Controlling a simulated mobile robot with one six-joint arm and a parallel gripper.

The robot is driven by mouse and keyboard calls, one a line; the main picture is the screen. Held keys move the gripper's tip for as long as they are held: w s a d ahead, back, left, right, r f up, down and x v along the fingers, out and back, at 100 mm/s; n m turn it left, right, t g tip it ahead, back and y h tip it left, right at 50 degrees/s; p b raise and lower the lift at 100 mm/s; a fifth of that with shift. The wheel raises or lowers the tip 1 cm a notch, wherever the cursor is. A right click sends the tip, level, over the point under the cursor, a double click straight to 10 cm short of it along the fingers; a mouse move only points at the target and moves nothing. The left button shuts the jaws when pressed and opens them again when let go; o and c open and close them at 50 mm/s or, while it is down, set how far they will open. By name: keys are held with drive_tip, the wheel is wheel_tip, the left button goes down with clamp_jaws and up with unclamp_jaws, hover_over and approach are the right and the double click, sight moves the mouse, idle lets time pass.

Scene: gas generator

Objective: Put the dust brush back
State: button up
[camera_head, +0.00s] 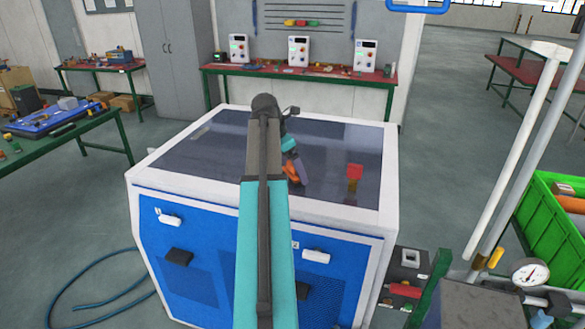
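No dust brush can be made out for certain. My arm reaches up the middle of the view over the blue and white generator cabinet (335,209) and bends down past its elbow. My gripper is at most partly visible behind the arm, and its fingers cannot be made out. An orange piece (291,172) shows beside the arm's far end; I cannot tell whether it is held or part of the arm. A small red and yellow object (355,173) shows at the right of the cabinet's dark top, apart from the arm.
A green crate (547,232) with cylinders is at the right, near white pipes and a pressure gauge (530,272). A workbench (60,122) stands left, and a red-topped bench (300,74) stands behind. A blue hose (95,300) lies on the floor at left.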

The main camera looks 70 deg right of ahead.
drive_tip(key=shift+r, duration=0.1)
drive_tip(key=b+v, duration=0.3)
drive_tip(key=v, duration=0.9)
drive_tip(key=shift+b, duration=0.4)
idle(0.8)
